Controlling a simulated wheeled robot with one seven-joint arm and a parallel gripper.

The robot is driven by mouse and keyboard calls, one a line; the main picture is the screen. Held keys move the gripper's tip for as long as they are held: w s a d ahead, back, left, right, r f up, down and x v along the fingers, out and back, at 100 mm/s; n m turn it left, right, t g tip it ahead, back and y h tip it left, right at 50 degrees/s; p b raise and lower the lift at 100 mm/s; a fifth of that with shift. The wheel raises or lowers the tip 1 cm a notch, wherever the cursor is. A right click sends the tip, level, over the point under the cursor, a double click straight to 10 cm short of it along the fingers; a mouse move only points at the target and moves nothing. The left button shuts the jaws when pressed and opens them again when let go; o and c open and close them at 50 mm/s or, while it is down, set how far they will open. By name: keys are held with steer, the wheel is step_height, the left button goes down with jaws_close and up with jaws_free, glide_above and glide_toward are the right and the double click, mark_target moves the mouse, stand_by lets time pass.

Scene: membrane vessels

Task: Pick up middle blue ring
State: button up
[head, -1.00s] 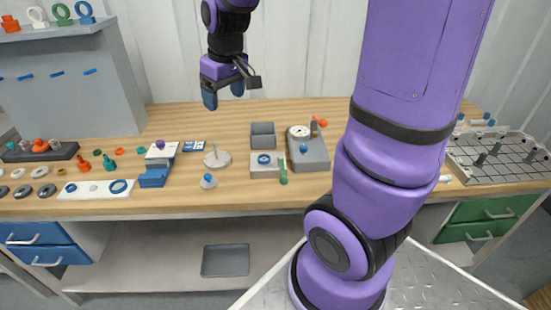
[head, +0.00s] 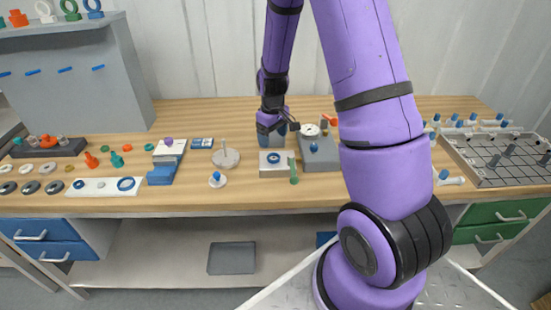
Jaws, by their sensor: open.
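A blue ring (head: 273,157) lies flat on a pale grey block (head: 266,171) at the middle of the workbench. A blue ring also stands on the shelf top (head: 94,9) at the upper left. My gripper (head: 281,128) is open and points down. In the picture it is just above and behind the middle ring, apart from it.
A grey device with a dial (head: 318,152) stands right of the block, and a green handled piece (head: 293,170) stands close by. A round plate with a pin (head: 226,158) is to the left. A slotted tray (head: 503,157) is at the far right.

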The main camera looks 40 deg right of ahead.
mark_target(275, 158)
step_height(275, 158, down, 3)
steer(key=shift+r, duration=0.15)
steer(key=shift+s+d+f, duration=0.1)
steer(key=shift+f, duration=1.2)
steer(key=shift+s+d+f, duration=0.1)
steer(key=shift+f, duration=1.2)
steer(key=c, duration=1)
